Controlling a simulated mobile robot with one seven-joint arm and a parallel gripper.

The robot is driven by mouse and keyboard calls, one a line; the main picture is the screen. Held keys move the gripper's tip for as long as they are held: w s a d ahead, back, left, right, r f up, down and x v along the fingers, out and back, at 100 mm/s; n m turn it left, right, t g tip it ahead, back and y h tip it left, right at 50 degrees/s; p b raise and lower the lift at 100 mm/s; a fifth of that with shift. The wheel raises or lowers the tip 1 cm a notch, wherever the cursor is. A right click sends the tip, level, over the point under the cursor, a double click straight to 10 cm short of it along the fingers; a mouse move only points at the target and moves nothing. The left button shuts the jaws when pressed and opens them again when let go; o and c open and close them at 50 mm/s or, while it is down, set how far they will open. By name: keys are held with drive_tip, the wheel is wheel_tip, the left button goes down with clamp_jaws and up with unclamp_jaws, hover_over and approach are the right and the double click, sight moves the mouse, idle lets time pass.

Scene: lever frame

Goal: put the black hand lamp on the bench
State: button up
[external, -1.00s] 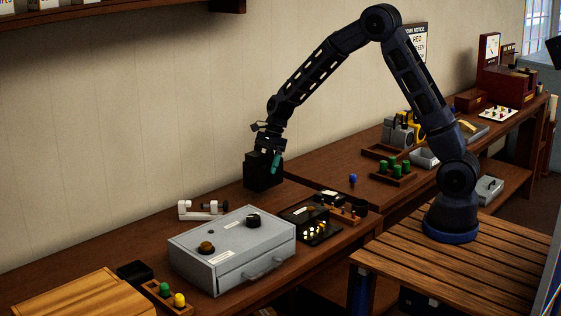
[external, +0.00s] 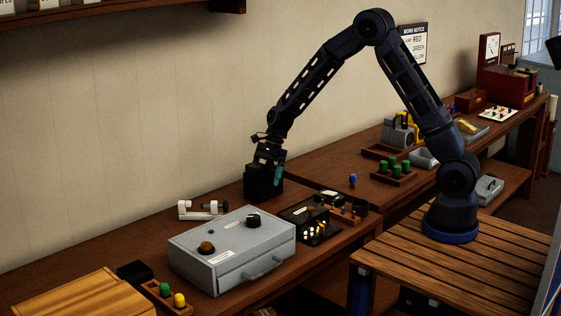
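The black hand lamp (external: 258,186) is a dark, boxy shape at the back of the bench (external: 228,204), near the wall. It looks upright, with its base at or very close to the bench top. I cannot tell whether it touches. My gripper (external: 269,163) is right at the top of the lamp and points down, shut on it. A teal part shows at the lamp's right side. The fingers are small and dark against the lamp, so their exact grip is hard to see.
A white bracket-like fixture (external: 187,211) stands left of the lamp. A grey box with knobs (external: 230,264) is in front. A black panel with small knobs (external: 318,232) and a wooden rack (external: 350,214) are to the right. Bare bench lies around the lamp's base.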

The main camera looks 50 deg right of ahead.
drive_tip(key=v, duration=1.1)
drive_tip(key=shift+r, duration=0.15)
drive_tip(key=s+d+r+n+t+h, duration=0.1)
drive_tip(key=s+d+r+n, duration=0.45)
drive_tip(key=s+r, duration=0.3)
drive_tip(key=s+d+r+n+t, duration=0.1)
drive_tip(key=s+d+r+n, duration=0.4)
drive_tip(key=s+r, duration=0.4)
drive_tip(key=s+d+n+t+h, duration=0.1)
drive_tip(key=s+d+n, duration=0.2)
drive_tip(key=s, duration=0.8)
drive_tip(key=s+d+n+t+h, duration=0.1)
drive_tip(key=s+d+n, duration=0.3)
drive_tip(key=s, duration=0.7)
drive_tip(key=shift+s+d+r+t+h, duration=0.35)
drive_tip(key=shift+d+h, duration=0.35)
drive_tip(key=shift+d, duration=0.55)
drive_tip(key=shift+n, duration=0.25)
